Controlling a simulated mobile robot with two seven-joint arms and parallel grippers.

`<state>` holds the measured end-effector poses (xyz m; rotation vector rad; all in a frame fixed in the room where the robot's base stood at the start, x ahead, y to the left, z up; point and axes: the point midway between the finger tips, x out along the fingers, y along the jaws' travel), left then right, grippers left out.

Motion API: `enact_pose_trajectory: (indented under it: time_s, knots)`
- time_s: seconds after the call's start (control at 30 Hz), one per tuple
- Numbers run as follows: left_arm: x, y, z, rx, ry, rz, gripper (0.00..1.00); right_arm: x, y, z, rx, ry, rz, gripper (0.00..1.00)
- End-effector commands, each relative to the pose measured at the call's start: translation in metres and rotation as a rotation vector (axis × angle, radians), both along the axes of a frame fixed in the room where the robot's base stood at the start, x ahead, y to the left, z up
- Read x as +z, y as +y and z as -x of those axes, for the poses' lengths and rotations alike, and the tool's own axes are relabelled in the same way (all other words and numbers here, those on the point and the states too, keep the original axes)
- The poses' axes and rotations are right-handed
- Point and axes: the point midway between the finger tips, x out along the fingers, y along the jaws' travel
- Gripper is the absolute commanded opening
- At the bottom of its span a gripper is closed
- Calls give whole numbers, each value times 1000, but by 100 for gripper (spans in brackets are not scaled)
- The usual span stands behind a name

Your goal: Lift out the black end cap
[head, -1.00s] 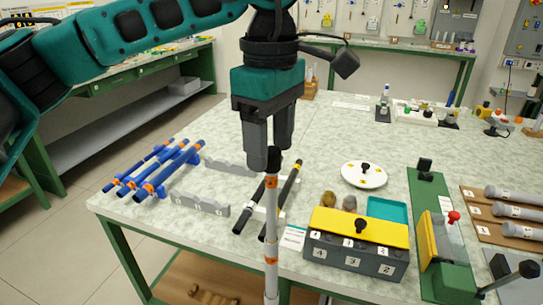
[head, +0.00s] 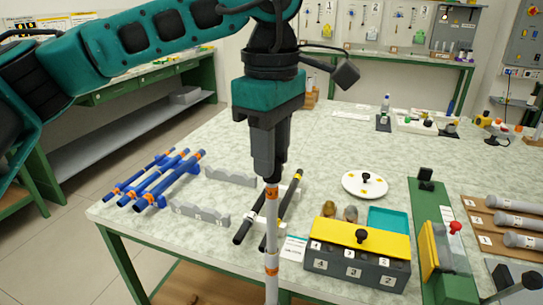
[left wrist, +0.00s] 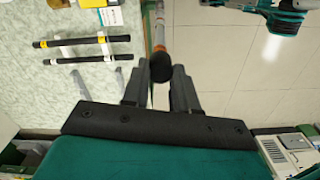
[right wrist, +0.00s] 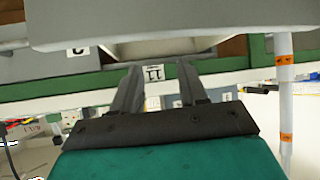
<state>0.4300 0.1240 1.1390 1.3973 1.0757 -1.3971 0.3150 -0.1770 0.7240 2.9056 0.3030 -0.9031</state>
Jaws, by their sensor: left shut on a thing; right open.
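A tall whitish pole (head: 271,235) with orange bands stands upright in front of the table in the head view. Its black end cap (head: 272,180) is at the top, mostly hidden by my left gripper (head: 270,172). That gripper points straight down and is shut on the cap. In the left wrist view the round black cap (left wrist: 161,69) sits between the fingertips. The banded pole also shows at the right of the right wrist view (right wrist: 285,105). My right gripper (right wrist: 158,72) is open and empty; it is outside the head view.
The table (head: 220,145) behind the pole holds blue rods (head: 160,180) on a rack, black rods (head: 283,208) on a white holder, and a grey box with a yellow lid (head: 340,231). In the right wrist view a large grey surface (right wrist: 170,25) lies close ahead.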

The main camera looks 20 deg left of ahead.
Motion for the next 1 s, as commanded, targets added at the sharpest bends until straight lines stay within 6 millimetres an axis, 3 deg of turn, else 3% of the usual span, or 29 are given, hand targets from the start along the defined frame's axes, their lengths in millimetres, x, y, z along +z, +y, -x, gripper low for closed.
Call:
enact_pose_trajectory:
  time_s: [0.27, 0.47, 0.7, 1.0]
  knots:
    - [32, -1, 0, 0, -3, 3, 11, 2, 0, 0, 0, 1, 0, 43]
    - [84, -1, 0, -1, -5, 3, 11, 8, 0, 0, -1, 1, -1, 43]
    - [155, 0, 0, 2, -5, 0, 11, 32, 0, 1, -1, 3, 0, 43]
    - [196, 0, 0, 0, -1, -1, 11, 50, 0, 0, -1, 1, -1, 43]
